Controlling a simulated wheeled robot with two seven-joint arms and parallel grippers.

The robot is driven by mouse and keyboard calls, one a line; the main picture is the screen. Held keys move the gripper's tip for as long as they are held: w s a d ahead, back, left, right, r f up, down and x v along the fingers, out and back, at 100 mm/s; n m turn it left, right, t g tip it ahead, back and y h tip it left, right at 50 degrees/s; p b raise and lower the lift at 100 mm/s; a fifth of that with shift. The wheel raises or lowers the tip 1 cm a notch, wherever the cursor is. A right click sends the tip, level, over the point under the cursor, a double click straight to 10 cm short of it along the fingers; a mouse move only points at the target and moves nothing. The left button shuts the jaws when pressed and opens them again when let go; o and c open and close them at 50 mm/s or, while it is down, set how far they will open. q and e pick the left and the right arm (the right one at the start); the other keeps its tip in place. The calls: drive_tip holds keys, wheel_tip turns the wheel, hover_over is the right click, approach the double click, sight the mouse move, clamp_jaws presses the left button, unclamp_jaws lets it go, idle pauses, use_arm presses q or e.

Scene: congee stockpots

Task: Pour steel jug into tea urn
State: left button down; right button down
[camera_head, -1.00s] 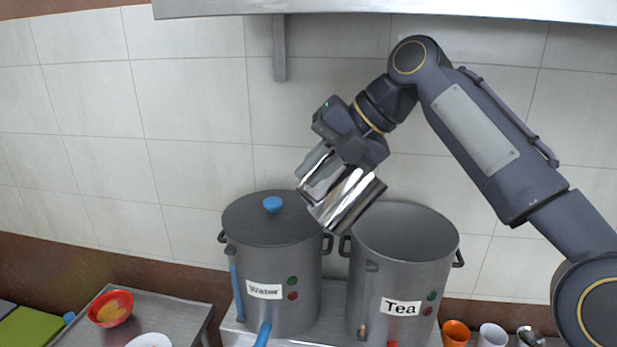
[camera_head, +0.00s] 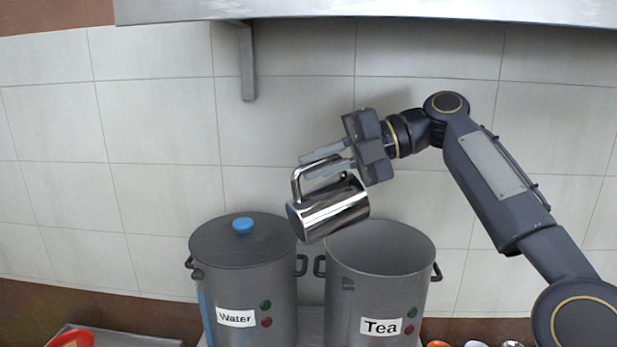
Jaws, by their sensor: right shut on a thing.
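The steel jug (camera_head: 330,210) is shiny and hangs in the air, tipped to nearly lying on its side. Its handle (camera_head: 297,184) is on the upper left, between the fingers of my right gripper (camera_head: 318,164), which is shut on it. The tea urn (camera_head: 385,290) is a grey pot with a "Tea" label and an open top. The jug is above the left part of its rim and the gap beside it. My left gripper is out of view.
The water urn (camera_head: 245,285), with a lid and blue knob (camera_head: 242,225), stands close left of the tea urn. A steel hood (camera_head: 370,10) and its bracket (camera_head: 247,60) are above. A red bowl (camera_head: 72,338) is at lower left. An orange cup (camera_head: 438,343) is at lower right.

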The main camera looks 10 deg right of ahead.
sight(348, 172)
drive_tip(key=shift+w+d+r+m+y+b, duration=0.1)
drive_tip(key=shift+w+d+m+y+b, duration=0.15)
drive_tip(key=shift+d+y+b, duration=0.5)
drive_tip(key=shift+w+d+r+m+y+b, duration=0.2)
drive_tip(key=shift+d+y+b, duration=0.3)
drive_tip(key=shift+d, duration=0.5)
drive_tip(key=shift+w+d+f+m+y+b, duration=0.15)
drive_tip(key=shift+w+d+y+b, duration=0.15)
drive_tip(key=shift+d+y+b, duration=0.45)
drive_tip(key=shift+w+d+r+m+y+b, duration=0.15)
drive_tip(key=shift+d+y+b, duration=0.15)
drive_tip(key=shift+d, duration=0.25)
drive_tip(key=shift+w+d+r+m+y+b, duration=0.1)
drive_tip(key=shift+d+r+m+y+b, duration=0.15)
drive_tip(key=shift+d, duration=0.3)
drive_tip(key=shift+w+d+r+m+y+b, duration=0.1)
drive_tip(key=shift+w+d+y+b, duration=0.1)
drive_tip(key=shift+d+y, duration=0.25)
drive_tip(key=shift+s, duration=0.1)
